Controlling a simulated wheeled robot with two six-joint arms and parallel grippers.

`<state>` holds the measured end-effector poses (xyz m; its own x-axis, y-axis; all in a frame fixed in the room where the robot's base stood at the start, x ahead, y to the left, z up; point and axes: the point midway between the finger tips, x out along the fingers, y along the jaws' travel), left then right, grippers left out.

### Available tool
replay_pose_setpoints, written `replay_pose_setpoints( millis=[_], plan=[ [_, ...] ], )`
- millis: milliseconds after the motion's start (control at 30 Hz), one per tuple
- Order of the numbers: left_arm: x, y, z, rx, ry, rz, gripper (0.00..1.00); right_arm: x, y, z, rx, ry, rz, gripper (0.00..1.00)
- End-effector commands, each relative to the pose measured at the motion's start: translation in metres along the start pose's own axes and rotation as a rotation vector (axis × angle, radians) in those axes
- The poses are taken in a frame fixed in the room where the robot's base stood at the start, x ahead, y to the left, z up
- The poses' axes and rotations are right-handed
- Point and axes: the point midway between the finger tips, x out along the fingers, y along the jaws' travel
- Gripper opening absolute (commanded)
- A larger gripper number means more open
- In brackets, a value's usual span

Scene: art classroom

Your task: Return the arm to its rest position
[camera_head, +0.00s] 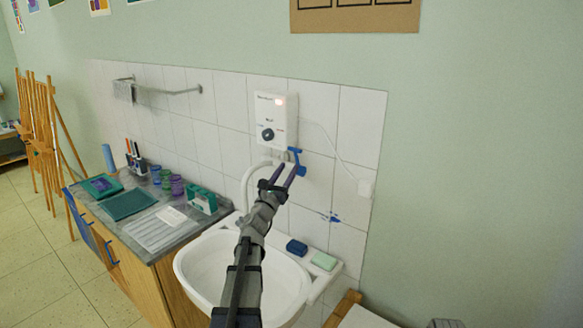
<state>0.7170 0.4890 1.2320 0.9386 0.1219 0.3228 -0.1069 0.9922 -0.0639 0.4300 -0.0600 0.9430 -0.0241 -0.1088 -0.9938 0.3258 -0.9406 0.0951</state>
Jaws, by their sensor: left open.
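My left arm reaches up from the bottom of the view, over a white sink (197,262). My left gripper (286,173) is open, with its two fingers pointing up toward the wall near the faucet. A blue tap lever (297,158) is just beyond the fingertips, below a white water heater (275,118). I cannot tell whether the fingers touch the lever. The arm hides part of the sink and the faucet base. My right gripper is not in view.
A counter (150,257) left of the sink holds jars (177,185), a green tray (127,204) and a white ribbed board (160,230). A blue block (297,247) and a green soap bar (324,261) lie on the sink's right ledge. Wooden easels (42,140) stand far left.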

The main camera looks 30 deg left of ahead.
Motion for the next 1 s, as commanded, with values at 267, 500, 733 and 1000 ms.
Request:
replay_pose_setpoints(
  millis=[267,500,733,1000],
  plan=[
    [-0.004,0.0,0.0,0.0,0.0,0.0,0.46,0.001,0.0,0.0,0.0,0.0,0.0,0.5],
    [-0.004,0.0,0.0,0.0,0.0,0.0,0.46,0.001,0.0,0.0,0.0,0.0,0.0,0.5],
    [-0.003,-0.06,-0.011,0.145,0.026,-0.139,0.46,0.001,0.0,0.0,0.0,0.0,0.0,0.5],
    [-0.042,-0.243,-0.06,0.63,0.048,-0.639,0.46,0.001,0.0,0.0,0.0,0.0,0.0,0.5]
  ],
)
